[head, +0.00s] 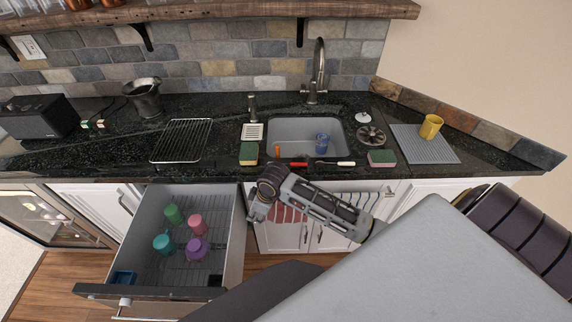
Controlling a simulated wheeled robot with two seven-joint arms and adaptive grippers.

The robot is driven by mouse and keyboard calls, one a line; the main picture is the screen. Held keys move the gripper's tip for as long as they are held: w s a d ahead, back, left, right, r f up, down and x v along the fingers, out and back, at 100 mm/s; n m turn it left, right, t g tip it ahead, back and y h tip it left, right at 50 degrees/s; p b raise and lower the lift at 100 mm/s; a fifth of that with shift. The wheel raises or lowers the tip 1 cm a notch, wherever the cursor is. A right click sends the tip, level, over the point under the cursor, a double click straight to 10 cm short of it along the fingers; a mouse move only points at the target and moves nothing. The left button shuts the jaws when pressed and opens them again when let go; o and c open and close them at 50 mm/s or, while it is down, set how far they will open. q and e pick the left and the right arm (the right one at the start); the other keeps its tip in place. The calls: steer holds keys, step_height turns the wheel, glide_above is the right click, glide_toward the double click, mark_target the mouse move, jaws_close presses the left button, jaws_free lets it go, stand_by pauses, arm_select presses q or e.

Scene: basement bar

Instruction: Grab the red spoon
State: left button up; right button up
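A thin red utensil, which looks like the red spoon (298,164), lies on the dark counter at the front edge of the sink. It is small here, and I cannot make out its bowl clearly. My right gripper (256,210) is in front of the counter, below and to the left of the red utensil and apart from it. It points down beside the open drawer, and I see nothing held in it. Its fingers are too small and dark to tell whether they are open. My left gripper is not in view.
A white-and-black utensil (336,162) lies right of the red one. Sponges (249,153) (382,158) flank them. The open drawer (148,214) holds several colored cups. A yellow mug (431,126) stands at right.

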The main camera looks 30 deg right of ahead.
steer(key=w+d+r+n, duration=0.1)
steer(key=w+d+r, duration=0.1)
steer(key=d+r, duration=0.2)
steer(key=w+d+r+n+g+h, duration=0.1)
steer(key=w+d+r, duration=0.1)
steer(key=d+r, duration=0.2)
steer(key=w+d+r+n+g+h, duration=0.1)
steer(key=d+r, duration=0.3)
steer(key=r, duration=0.4)
steer(key=shift+w+r+n, duration=0.1)
steer(key=shift+w+n, duration=0.5)
steer(key=shift+w, duration=0.05)
steer(key=d+r, duration=0.6)
steer(key=d, duration=0.1)
steer(key=shift+w+r+g, duration=0.2)
steer(key=shift+r+g, duration=0.2)
glide_above(287, 164)
steer(key=d, duration=0.2)
steer(key=shift+s+d+f, duration=0.1)
steer(key=shift+s+f, duration=0.05)
steer(key=shift+f, duration=2)
steer(key=shift+s+d+f, duration=0.1)
steer(key=shift+s+f, duration=0.05)
steer(key=shift+f, duration=2)
steer(key=shift+f, duration=0.15)
